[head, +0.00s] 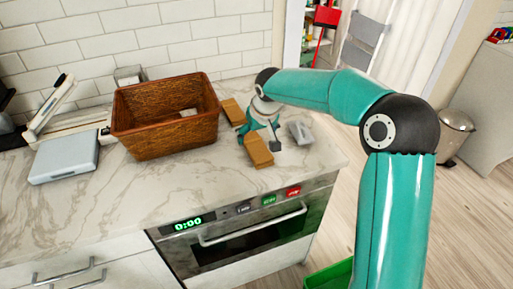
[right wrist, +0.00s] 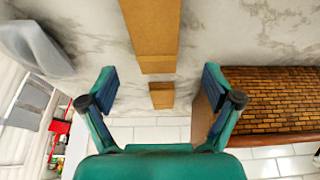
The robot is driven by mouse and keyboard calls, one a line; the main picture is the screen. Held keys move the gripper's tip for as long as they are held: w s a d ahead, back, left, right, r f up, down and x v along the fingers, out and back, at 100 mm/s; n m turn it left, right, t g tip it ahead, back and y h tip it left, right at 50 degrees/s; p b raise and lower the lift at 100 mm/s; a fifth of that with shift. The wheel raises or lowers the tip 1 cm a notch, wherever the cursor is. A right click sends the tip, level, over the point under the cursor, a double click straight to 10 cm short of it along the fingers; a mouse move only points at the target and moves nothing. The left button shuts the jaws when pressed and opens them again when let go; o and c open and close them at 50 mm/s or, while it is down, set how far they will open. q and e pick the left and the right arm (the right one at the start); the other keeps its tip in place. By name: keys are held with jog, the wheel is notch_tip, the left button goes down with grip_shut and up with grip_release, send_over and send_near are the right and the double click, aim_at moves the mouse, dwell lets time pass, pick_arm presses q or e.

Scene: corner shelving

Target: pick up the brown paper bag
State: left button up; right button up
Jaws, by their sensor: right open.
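Plain brown blocky items stand on the marble counter; I cannot tell for certain which is the paper bag. One brown item (head: 257,151) is near the counter's front edge, and it is the long one at the top of the right wrist view (right wrist: 150,28). Another brown item (head: 232,111) stands beside the basket. My right gripper (head: 259,136) is open and points down between these two. In the right wrist view, a small brown block (right wrist: 162,96) shows between the open fingers, with no visible contact. Brown also shows behind the right-hand finger, partly hidden. My left gripper is out of view.
A woven basket (head: 165,128) stands left of the gripper, close to one finger in the right wrist view. A grey object (head: 300,131) lies to its right. A scale-like device (head: 64,158) is at far left. The front left counter is clear. The tiled wall is behind.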

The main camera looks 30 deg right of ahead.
aim_at(256, 146)
jog(key=x, duration=0.2)
jog(key=s+p+x, duration=0.1)
jog(key=x, duration=0.1)
jog(key=shift+w+d+f, duration=0.1)
jog(key=shift+d+f, duration=0.1)
jog(key=shift+f, duration=0.3)
jog(key=shift+w+f, duration=0.2)
jog(key=shift+f, duration=0.15)
jog(key=shift+c, duration=0.3)
jog(key=c, duration=1.2)
jog(key=shift+r, duration=0.1)
